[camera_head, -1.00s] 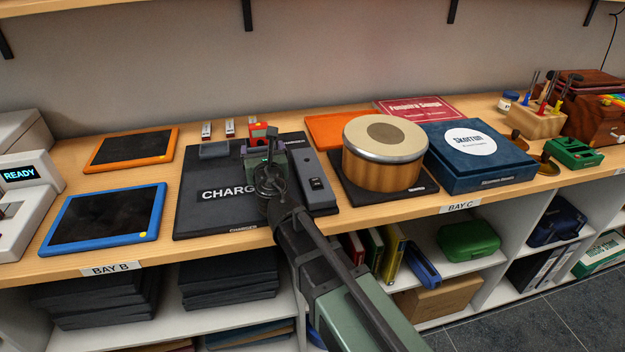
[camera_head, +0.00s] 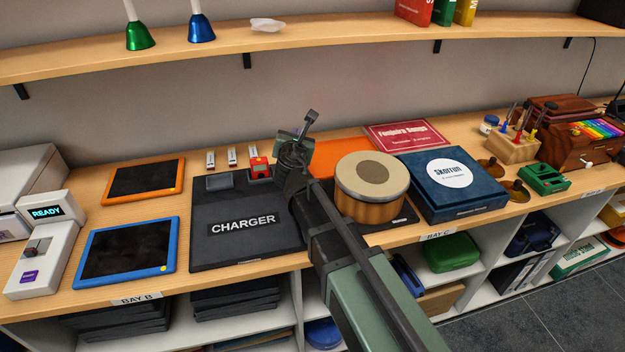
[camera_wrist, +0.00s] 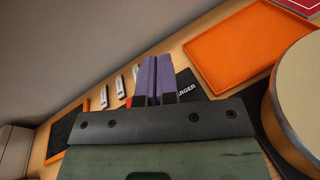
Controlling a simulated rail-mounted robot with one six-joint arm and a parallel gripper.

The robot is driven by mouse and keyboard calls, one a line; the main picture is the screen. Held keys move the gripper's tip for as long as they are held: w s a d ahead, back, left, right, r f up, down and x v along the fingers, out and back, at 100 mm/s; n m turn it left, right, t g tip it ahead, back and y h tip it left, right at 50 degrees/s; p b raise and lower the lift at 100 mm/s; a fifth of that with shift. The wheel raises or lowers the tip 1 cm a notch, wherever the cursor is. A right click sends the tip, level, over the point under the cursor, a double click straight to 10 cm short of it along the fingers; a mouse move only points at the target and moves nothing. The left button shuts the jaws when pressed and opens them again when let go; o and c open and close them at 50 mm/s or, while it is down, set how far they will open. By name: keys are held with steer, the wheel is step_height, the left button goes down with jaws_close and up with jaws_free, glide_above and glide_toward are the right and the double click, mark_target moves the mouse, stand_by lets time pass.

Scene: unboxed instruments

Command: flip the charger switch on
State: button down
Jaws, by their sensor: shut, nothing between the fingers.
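The charger (camera_head: 240,245) is a flat black pad with a white CHARGER label, lying on the bench between the blue-framed tablet and the drum. Its right side, where the grey strip with a small switch showed earlier, is now hidden behind my arm. My gripper (camera_head: 305,125) is raised above the back right of the charger, touching nothing that I can see. In the wrist view, my gripper's purple fingers (camera_wrist: 156,80) are together and empty, and part of the charger (camera_wrist: 188,85) shows just beyond them. The switch is not visible in either current view.
The drum (camera_head: 370,190) and blue Skorrun box (camera_head: 455,180) stand to the right. A red device (camera_head: 259,168) sits at the charger's back edge. Blue (camera_head: 127,250) and orange (camera_head: 145,180) tablets and a white READY unit (camera_head: 45,210) are to the left. A shelf (camera_head: 330,45) hangs above.

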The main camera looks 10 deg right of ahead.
steer(key=s+d+r+m+g+h+p, duration=0.2)
steer(key=d+r+m+g+p, duration=0.3)
steer(key=d+m+g+p, duration=0.5)
steer(key=s+a+f+m+g+y+p, duration=0.1)
steer(key=s+a+f+g+y, duration=0.3)
steer(key=s+a+g, duration=0.3)
steer(key=s+f, duration=0.1)
steer(key=s, duration=0.3)
steer(key=shift+a+m+g, duration=0.25)
steer(key=shift+m+g, duration=0.05)
steer(key=shift+g, duration=0.1)
steer(key=shift+s, duration=0.1)
steer(key=f+b, duration=0.4)
steer(key=s+f+b, duration=0.1)
steer(key=f+b, duration=0.9)
steer(key=shift+s+d+f, duration=0.1)
steer(key=shift+s+d, duration=0.05)
steer(key=shift+s, duration=0.15)
